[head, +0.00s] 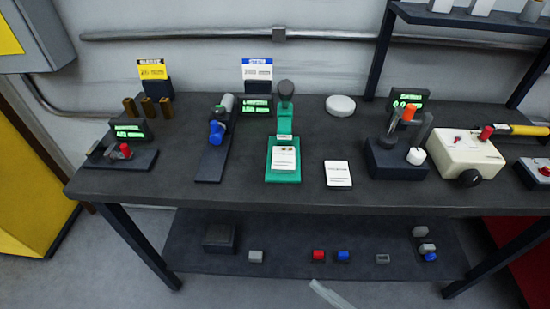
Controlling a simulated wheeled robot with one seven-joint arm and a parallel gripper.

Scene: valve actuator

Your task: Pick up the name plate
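A white plate or card with dark print (338,173) lies flat on the dark workbench (240,190), near its front edge and right of a green press-like fixture (284,177). A similar white printed plate (284,158) rests on the green fixture's base. The print is too small to read, so I cannot tell which of the two is the name plate. Both lie apart from any gripper. My gripper is not in view.
A black fixture with an orange-topped part (396,158) and a cream box (465,155) stand to the right. A dark fixture with a blue part (215,150) stands left. A white disc (340,105) lies behind. The lower shelf (300,235) holds several small blocks.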

